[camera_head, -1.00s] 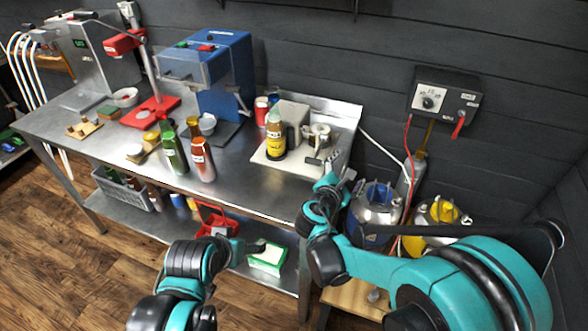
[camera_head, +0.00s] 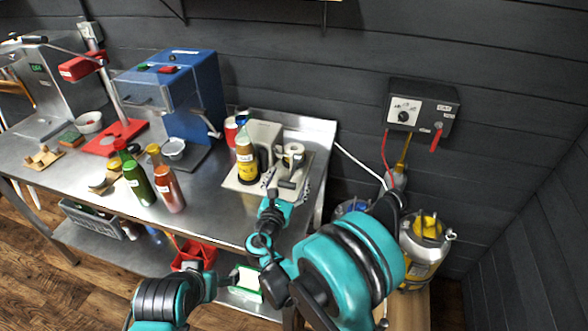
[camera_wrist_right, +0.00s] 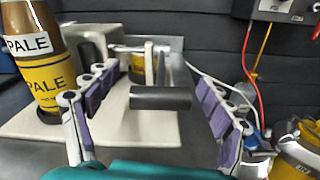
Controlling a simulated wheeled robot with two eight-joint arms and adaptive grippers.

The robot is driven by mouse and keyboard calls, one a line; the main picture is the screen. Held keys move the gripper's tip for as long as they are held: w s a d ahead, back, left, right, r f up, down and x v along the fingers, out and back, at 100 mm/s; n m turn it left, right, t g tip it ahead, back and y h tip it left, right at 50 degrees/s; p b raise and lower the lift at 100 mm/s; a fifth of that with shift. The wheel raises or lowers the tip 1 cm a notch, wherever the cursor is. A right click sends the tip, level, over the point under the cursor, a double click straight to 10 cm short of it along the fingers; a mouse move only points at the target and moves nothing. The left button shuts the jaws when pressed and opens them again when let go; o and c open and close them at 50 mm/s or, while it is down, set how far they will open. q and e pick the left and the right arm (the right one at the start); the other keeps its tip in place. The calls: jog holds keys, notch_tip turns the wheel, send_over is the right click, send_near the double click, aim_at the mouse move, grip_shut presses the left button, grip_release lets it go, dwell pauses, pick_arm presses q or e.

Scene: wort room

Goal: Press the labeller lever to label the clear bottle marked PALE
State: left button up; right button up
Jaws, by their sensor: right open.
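The labeller (camera_head: 262,140) is a grey housing on a pale base plate, with a label roll beside it. Its lever has a dark cylindrical grip (camera_wrist_right: 160,98). The bottle marked PALE (camera_head: 246,150) stands upright on the plate left of the lever; its contents look amber. In the right wrist view the bottle (camera_wrist_right: 40,55) shows a white PALE tag and a yellow PALE label. My right gripper (camera_head: 286,190) is open at the plate's front. In its wrist view, the lever grip appears between the spread fingers, apart from both. My left gripper (camera_head: 228,279) is low before the bench; its jaws are unclear.
A green bottle (camera_head: 138,182) and a reddish bottle (camera_head: 167,184) stand on the steel bench left of the labeller. A blue machine (camera_head: 190,95) stands behind them. A control box (camera_head: 421,107) hangs on the wall. A yellow-topped canister (camera_head: 425,245) stands right of the bench.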

jog(key=shift+w, duration=0.2)
jog(key=shift+s+r, duration=0.1)
jog(key=shift+s, duration=0.05)
jog(key=c, duration=1.8)
jog(key=shift+c, duration=0.3)
